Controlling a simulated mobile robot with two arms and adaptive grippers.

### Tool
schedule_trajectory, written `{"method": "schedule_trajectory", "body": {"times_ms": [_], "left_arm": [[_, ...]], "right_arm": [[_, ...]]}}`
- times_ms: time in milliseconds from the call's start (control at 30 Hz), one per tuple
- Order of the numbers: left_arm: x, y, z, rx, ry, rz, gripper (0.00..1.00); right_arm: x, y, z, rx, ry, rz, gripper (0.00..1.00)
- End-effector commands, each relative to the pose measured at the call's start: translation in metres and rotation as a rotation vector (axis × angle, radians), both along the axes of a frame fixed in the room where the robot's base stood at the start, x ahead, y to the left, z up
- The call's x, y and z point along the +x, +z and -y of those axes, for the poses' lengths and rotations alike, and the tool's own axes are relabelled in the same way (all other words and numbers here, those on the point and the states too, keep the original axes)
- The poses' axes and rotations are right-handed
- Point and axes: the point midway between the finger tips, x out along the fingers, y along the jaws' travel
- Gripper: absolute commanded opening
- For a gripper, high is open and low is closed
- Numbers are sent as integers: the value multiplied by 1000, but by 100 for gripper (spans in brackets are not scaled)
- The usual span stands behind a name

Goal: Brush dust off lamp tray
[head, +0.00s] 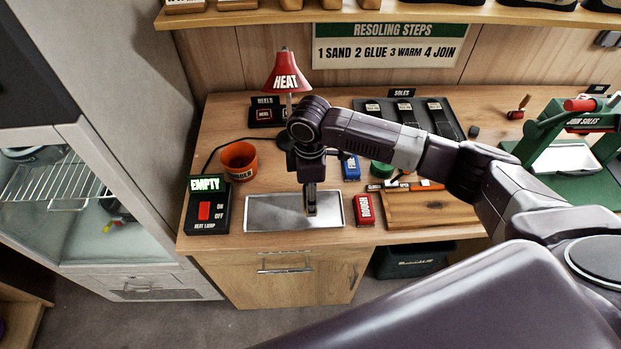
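The lamp tray (268,213) is a shallow metal rectangle on the workbench, at the front left. The red heat lamp (286,72), marked HEAT, stands behind it. My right arm reaches in from the right, and its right gripper (311,208) points straight down over the right half of the tray. The fingers look close together, with a small tan and dark patch at the tips; I cannot tell whether they hold something. No dust is clear at this size. I see no brush that I can be sure of. My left gripper is not in view.
A lamp switch box (206,212) reading EMPTY and an orange cup (239,160) stand left of the tray. A red block (364,209) marked ROUGH sits close on its right, beside a wooden board (425,208). A green press (570,135) stands far right.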

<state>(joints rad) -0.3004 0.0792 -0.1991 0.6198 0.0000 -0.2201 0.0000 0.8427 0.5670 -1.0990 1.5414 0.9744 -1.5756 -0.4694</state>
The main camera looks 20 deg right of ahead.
Motion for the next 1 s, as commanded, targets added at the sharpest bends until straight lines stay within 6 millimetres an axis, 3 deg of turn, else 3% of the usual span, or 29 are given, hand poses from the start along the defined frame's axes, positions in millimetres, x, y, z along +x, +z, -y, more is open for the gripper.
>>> {"method": "schedule_trajectory", "body": {"times_ms": [200,433,1000], "left_arm": [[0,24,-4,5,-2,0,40],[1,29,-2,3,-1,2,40],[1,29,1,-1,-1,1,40]], "right_arm": [[0,22,1,0,-4,0,32],[6,39,2,2,-7,2,32],[6,41,2,1,-8,0,32]]}}
